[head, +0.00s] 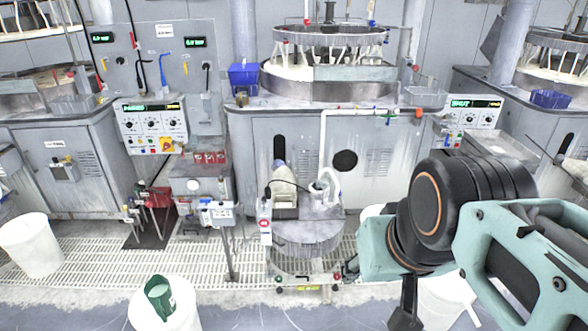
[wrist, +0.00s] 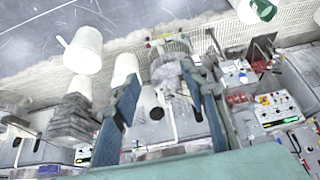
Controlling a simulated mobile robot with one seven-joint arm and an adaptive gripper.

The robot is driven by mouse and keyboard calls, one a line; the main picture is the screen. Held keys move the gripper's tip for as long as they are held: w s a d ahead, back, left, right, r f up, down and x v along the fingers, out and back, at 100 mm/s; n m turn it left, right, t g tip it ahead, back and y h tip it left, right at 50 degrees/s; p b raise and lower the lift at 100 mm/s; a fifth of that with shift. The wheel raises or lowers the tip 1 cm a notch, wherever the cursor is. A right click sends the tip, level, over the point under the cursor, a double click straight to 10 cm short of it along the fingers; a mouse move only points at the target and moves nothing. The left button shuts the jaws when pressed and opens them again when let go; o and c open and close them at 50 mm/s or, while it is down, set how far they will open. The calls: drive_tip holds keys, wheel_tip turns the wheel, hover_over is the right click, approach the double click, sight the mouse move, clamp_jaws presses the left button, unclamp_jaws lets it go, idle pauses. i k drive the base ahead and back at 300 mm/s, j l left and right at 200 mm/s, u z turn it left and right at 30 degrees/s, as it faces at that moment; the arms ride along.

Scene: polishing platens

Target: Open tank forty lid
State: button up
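I cannot read any label that marks tank forty, and I cannot pick out its lid for certain. A round metal tank unit (head: 305,235) stands low at the middle of the head view, with a pale pump-like part and a white hose on top. It seems to show also in the upside-down wrist view (wrist: 168,48), beyond my fingers. My gripper (wrist: 160,76) is open, its two blue-grey fingers spread apart with nothing between them. It is apart from the tank unit. In the head view my arm covers the lower right.
A white bucket (head: 28,247) stands at left. Another white bucket (head: 150,311) at the front has a green jug (head: 160,297) on it. Polishing machines (head: 330,75) and control panels (head: 153,125) line the back. Pale floor grating (head: 190,262) lies between. A thin post (head: 229,255) stands left of the tank unit.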

sight(306, 230)
drive_tip(key=i+l, duration=0.25)
drive_tip(key=i, duration=0.2)
drive_tip(key=i+l, duration=0.25)
drive_tip(key=i, duration=0.2)
drive_tip(key=i+l+u, duration=0.1)
drive_tip(key=i+l, duration=0.2)
drive_tip(key=i, duration=0.15)
